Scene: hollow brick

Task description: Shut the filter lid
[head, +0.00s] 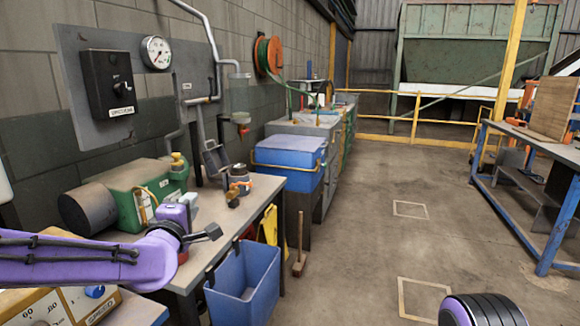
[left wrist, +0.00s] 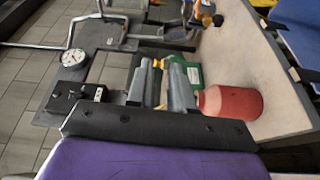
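I cannot pick out the filter lid with certainty. A clear cylinder with a red lower part (head: 240,97) hangs at the end of the wall pipe in the head view. Below and left of it, a dark grey tilted flap-like part (head: 214,158) is by the wall; its link to the filter is unclear. My left gripper (head: 208,234) is above the bench's front edge, apart from both. In the left wrist view its two grey fingers (left wrist: 160,87) stand apart with nothing held between them. My right gripper is out of view.
The bench (head: 226,207) holds a green machine (head: 141,188) with a cylinder (head: 88,208). A gauge (head: 155,52) and black switch box (head: 107,84) are on the wall panel. A blue bin (head: 243,285) hangs at the bench front.

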